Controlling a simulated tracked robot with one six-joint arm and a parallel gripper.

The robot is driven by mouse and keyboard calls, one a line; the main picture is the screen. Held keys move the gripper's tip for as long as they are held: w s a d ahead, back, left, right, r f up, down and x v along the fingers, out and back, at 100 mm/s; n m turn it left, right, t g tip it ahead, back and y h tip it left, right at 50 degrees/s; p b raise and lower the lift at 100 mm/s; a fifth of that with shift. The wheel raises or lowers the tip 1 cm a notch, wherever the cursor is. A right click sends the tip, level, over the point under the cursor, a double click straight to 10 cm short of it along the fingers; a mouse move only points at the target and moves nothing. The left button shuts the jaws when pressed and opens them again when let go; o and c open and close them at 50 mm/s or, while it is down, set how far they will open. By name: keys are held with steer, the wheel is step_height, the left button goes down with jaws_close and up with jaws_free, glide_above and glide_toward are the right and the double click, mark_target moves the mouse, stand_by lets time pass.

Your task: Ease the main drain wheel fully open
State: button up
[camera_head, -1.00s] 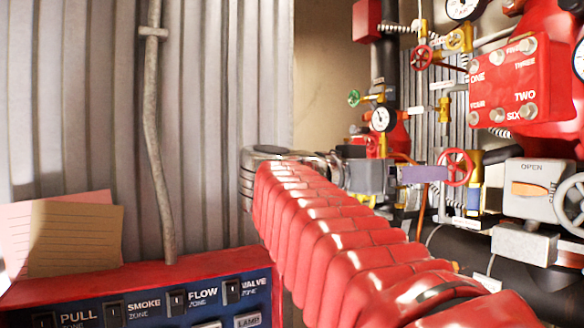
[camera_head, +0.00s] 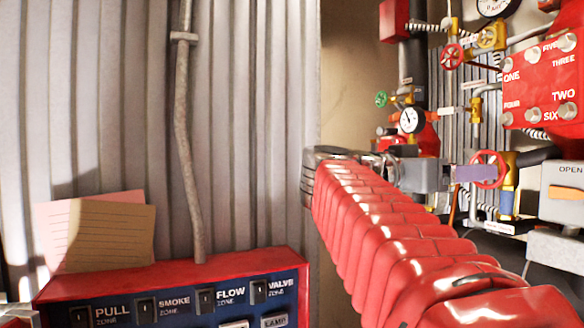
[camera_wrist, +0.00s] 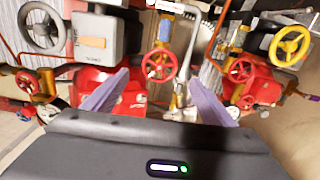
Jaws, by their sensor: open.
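A red handwheel (camera_head: 489,169) on a yellow and blue valve is at the right in the head view, with a white label below it that I cannot read. I take it as the main drain wheel. In the wrist view the red wheel (camera_wrist: 160,65) shows face-on, between the two purple fingers and beyond their tips. My gripper (camera_wrist: 157,78) is open and empty. In the head view a purple finger of my gripper (camera_head: 472,174) overlaps the wheel's left part. I cannot tell whether they touch.
A grey box with an orange lever (camera_wrist: 92,42) and a grey handwheel (camera_wrist: 41,28) are on one side, and a yellow handwheel (camera_wrist: 290,45) on the other. A red zone panel (camera_head: 170,275) and a corrugated wall (camera_head: 100,110) fill the head view's left.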

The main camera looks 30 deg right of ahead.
steer(key=shift+s+d, duration=0.25)
steer(key=shift+d, duration=1.3)
steer(key=shift+s+d, duration=0.25)
steer(key=shift+d, duration=1.35)
steer(key=shift+s+d, duration=0.25)
steer(key=shift+d, duration=1.3)
steer(key=c, duration=1.1)
